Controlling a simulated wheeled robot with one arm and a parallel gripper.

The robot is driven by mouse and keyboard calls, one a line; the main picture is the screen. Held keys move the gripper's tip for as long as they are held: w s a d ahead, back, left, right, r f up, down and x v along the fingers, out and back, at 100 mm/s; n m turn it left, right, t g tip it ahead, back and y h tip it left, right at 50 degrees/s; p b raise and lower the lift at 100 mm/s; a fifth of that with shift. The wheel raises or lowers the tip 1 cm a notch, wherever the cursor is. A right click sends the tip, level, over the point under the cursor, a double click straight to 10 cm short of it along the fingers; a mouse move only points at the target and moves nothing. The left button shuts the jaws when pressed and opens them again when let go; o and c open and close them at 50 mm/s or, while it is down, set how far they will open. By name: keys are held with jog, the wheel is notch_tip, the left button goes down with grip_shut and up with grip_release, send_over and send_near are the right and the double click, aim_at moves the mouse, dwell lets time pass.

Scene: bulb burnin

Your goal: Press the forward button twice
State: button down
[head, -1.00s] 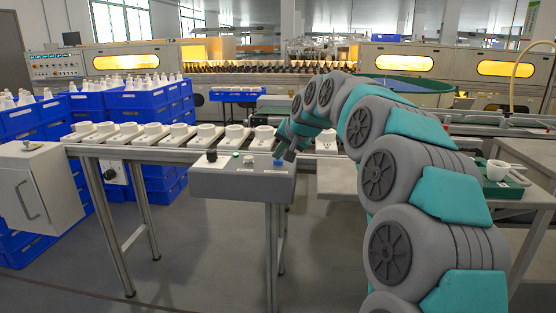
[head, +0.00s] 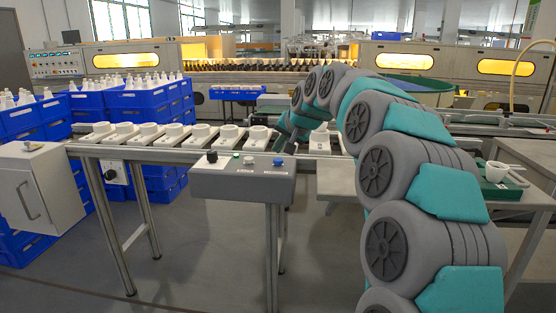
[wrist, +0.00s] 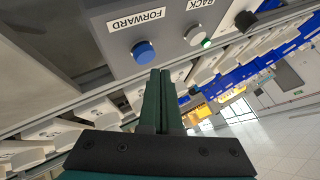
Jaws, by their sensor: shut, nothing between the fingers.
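The grey control box (head: 238,187) stands at the front of the conveyor in the head view. Its blue button (head: 278,162) is at the right end. In the wrist view, the blue button (wrist: 143,52) sits beside the label FORWARD (wrist: 135,20).
White sockets (head: 150,133) stand in a row on the conveyor (head: 165,155) behind the box. A black knob (head: 212,156) is at the box's left end. A grey cabinet (head: 38,188) and blue crates (head: 140,98) are at the left. A table (head: 525,160) is at the right.

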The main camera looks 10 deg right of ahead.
aim_at(279, 161)
jog(key=shift+r+p, duration=1.05)
jog(key=shift+r, duration=1.35)
jog(key=shift+s+f, duration=0.1)
jog(key=s+f+n+g+h, duration=0.1)
jog(key=s+f+g, duration=0.2)
jog(key=s+f, duration=0.5)
jog(key=s+f+n+g+h, duration=0.1)
jog(key=s+f+g, duration=0.3)
jog(key=s, duration=2.3)
jog(key=s+f+n+g, duration=0.3)
jog(key=s+f, duration=1)
jog(key=s, duration=0.5)
jog(key=shift+s+g+h, duration=0.2)
jog(key=shift+g+h, duration=0.1)
jog(key=shift+h, duration=0.1)
jog(key=shift+w+r, duration=0.1)
jog(key=shift+w, duration=0.05)
